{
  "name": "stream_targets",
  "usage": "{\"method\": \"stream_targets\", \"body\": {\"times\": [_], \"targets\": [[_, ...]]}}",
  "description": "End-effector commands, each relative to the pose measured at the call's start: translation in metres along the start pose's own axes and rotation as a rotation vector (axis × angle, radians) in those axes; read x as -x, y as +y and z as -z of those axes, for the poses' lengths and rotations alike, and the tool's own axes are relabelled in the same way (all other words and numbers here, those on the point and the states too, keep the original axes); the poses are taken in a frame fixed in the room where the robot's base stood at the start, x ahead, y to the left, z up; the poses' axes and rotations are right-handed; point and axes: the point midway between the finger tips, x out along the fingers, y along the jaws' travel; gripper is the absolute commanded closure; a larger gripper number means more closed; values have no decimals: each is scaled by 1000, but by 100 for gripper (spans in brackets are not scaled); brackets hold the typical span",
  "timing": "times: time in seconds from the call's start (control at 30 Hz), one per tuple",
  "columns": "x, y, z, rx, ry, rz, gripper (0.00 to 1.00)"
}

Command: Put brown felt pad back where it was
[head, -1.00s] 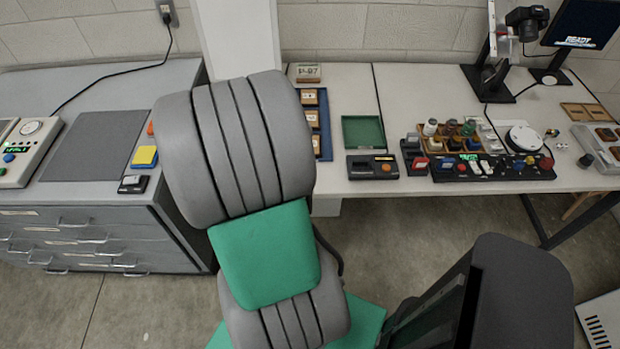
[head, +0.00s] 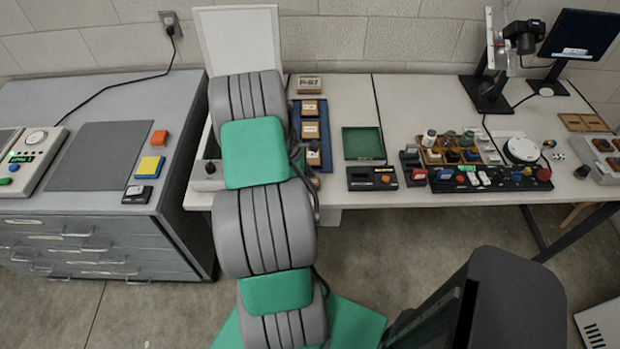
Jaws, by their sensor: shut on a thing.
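I cannot make out the brown felt pad for certain in the head view. My gripper is hidden behind my own grey and green arm, which reaches over the left part of the white table (head: 352,98). What the gripper holds is hidden too. A blue tray (head: 325,128) with brown labelled squares (head: 310,107) lies just right of the arm. A small dark and pale shape (head: 313,152) shows at the tray's near end, and I cannot tell what it is.
A green tray (head: 363,144) and a dark device (head: 373,178) lie right of the blue tray. A dark knob (head: 210,168) shows left of my arm. A grey cabinet (head: 90,235) stands at left. Bottles and a button panel (head: 490,178) crowd the right.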

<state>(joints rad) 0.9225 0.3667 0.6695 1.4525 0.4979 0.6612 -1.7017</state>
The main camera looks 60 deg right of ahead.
Motion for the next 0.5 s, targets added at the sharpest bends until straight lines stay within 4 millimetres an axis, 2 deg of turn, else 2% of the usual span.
{"method": "stream_targets", "body": {"times": [0.27, 0.3, 0.5], "targets": [[-4, 0, 2, 0, 0, 1, 100], [-3, 0, 1, 0, 0, 0, 61], [-3, 0, 1, 0, 0, 1, 45]]}}
